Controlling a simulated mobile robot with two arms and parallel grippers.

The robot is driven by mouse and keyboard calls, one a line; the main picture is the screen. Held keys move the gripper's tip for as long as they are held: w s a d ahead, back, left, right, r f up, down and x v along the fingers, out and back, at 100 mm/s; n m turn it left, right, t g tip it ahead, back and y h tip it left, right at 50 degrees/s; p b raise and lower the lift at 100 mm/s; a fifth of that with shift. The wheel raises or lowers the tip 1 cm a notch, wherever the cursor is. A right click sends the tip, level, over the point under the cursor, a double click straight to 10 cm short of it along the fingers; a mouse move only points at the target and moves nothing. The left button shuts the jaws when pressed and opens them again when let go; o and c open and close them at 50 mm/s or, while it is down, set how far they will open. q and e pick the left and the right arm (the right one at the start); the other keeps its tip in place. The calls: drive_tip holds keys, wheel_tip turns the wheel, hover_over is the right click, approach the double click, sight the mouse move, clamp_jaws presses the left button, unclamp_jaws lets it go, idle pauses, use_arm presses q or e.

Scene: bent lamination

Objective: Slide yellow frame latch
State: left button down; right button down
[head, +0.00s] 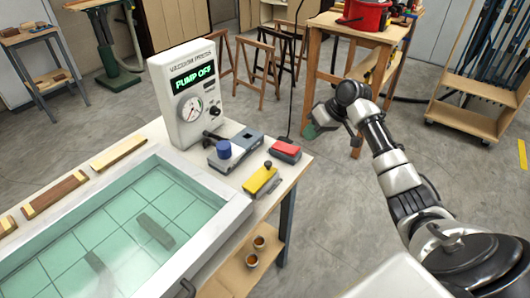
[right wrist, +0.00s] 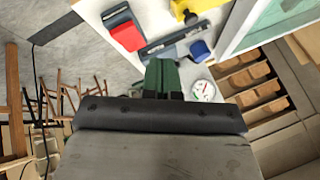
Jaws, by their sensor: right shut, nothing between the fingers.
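The yellow latch (head: 260,181) lies near the right edge of the white worktop, beside the frame (head: 208,258) with the green gridded bed. A small dark knob sits at its far end. The latch also shows at the top of the right wrist view (right wrist: 183,8), partly cut off. My right gripper (head: 312,128) is in the air beyond the worktop's right corner, apart from the latch. Its green fingers (right wrist: 161,76) are shut and empty. My left gripper is not in view.
Close to the latch are a red-topped switch (head: 285,151), a grey block with a blue knob (head: 224,149) and the "PUMP OFF" gauge unit (head: 186,95). Wooden strips (head: 118,153) lie at the back left. Two small cups sit on a lower shelf (head: 238,275).

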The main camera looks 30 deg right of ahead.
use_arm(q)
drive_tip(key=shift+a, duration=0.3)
use_arm(e)
drive_tip(key=shift+a+r, duration=0.15)
